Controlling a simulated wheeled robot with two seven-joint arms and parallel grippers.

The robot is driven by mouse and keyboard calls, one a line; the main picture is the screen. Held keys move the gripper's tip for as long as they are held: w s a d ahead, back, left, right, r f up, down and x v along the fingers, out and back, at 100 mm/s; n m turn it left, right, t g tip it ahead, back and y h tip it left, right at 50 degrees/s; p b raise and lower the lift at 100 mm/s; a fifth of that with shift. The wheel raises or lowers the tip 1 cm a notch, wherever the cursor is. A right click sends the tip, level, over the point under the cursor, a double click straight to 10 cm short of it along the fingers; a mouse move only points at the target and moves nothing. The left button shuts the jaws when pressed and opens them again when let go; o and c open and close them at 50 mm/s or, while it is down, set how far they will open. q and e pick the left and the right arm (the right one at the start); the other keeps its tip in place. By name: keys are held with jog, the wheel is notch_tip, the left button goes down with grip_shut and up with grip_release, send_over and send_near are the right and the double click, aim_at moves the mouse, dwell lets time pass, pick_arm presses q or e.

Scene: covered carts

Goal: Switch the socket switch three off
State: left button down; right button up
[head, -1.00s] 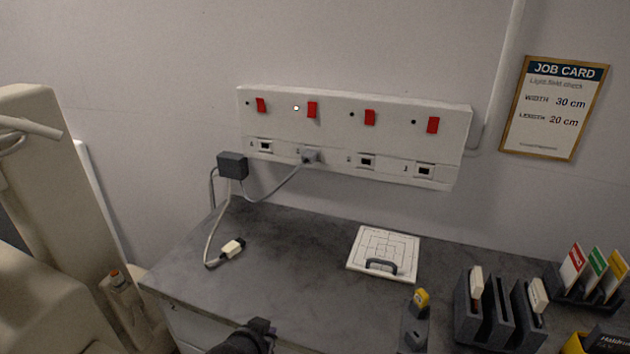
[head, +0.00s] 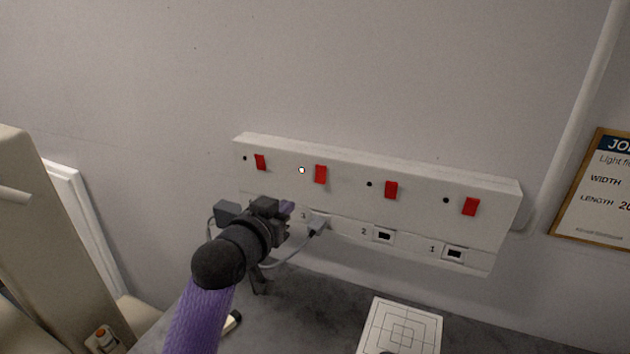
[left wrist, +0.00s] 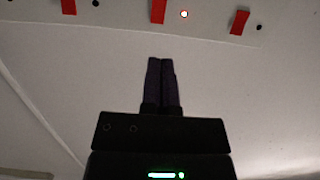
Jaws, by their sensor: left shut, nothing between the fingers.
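The white socket panel (head: 340,196) on the wall carries a row of red switches. Switch three (head: 320,174) is the second from the left, above the socket marked 3, and the small light (head: 302,170) beside it glows white. A grey plug (head: 318,226) sits in that socket. In the left wrist view switch three (left wrist: 157,10) is at the top edge beside its lit light. My left gripper (head: 287,210) is shut and empty, below and left of switch three in the picture, in front of the panel's lower left. It hides the leftmost socket. Its closed fingers (left wrist: 160,62) show apart from the switch.
The other switches (head: 260,162), (head: 391,190) and (head: 470,207) have dark lights beside them. A white gridded plate (head: 402,328) lies on the grey worktop (head: 340,300). The wall above the panel is clear.

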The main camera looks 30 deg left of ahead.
aim_at(319, 179)
pick_arm(q)
jog(key=w, duration=0.4)
jog(key=w+f+b, duration=0.1)
jog(key=w, duration=0.3)
jog(key=w+f, duration=0.1)
jog(key=w, duration=0.3)
jog(key=shift+w+a+f+b, duration=0.1)
jog(key=shift+w+a+b, duration=0.15)
jog(key=shift+a+b, duration=0.15)
jog(key=shift+w, duration=0.4)
